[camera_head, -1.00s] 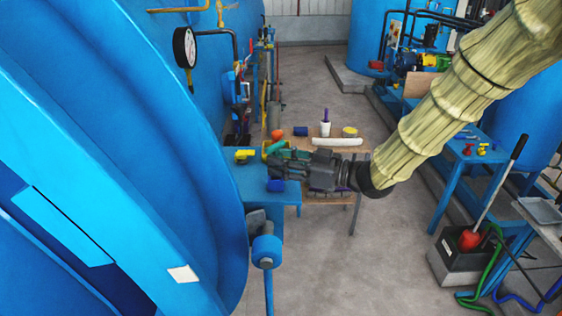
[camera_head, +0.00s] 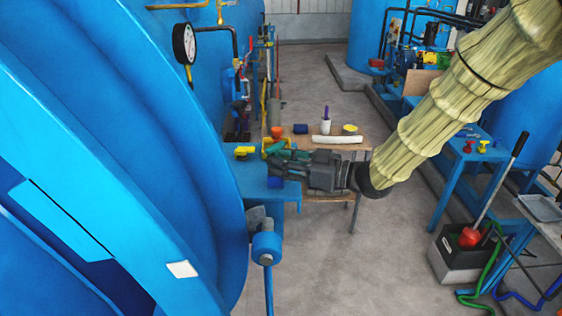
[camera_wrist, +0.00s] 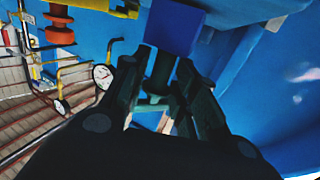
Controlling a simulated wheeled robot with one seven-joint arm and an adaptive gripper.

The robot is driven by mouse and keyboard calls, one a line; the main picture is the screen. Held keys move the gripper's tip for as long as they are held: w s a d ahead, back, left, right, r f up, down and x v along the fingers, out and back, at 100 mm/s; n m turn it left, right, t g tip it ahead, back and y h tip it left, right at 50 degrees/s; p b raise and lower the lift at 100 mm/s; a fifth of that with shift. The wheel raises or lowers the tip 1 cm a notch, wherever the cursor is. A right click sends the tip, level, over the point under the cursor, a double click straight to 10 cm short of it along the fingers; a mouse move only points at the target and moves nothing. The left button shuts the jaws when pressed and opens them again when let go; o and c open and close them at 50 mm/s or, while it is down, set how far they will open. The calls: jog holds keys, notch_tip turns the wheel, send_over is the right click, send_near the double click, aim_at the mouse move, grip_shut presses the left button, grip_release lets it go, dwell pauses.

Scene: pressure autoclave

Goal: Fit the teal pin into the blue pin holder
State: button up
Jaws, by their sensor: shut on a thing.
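My gripper (camera_head: 278,168) is at the corner of the blue bench at the left, its jaws shut around the teal pin. The teal pin (camera_head: 287,153) shows above the fingers in the head view; in the wrist view its dark teal part (camera_wrist: 154,100) sits between the two fingers (camera_wrist: 160,80). The blue pin holder looks to be the small blue block (camera_head: 274,183) just below the fingers; it is also beyond the fingertips in the wrist view (camera_wrist: 174,28). The pin seems lined up with the block; whether they touch or the pin has entered cannot be told.
The blue bench (camera_head: 255,185) adjoins the large blue vessel (camera_head: 180,130) on the left. Yellow valve pieces (camera_head: 244,152) lie near the gripper. A wooden table (camera_head: 360,145) behind holds a white cup (camera_head: 325,127) and a white bar (camera_head: 337,139). Grey floor is open in front.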

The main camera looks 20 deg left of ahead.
jog(key=shift+f, duration=0.3)
jog(key=o, duration=1.2)
jog(key=shift+f, duration=0.1)
jog(key=shift+c, duration=0.2)
jog(key=s+d, duration=0.1)
jog(key=d, duration=1.1)
jog(key=shift+s+r, duration=0.15)
jog(key=shift+r, duration=0.15)
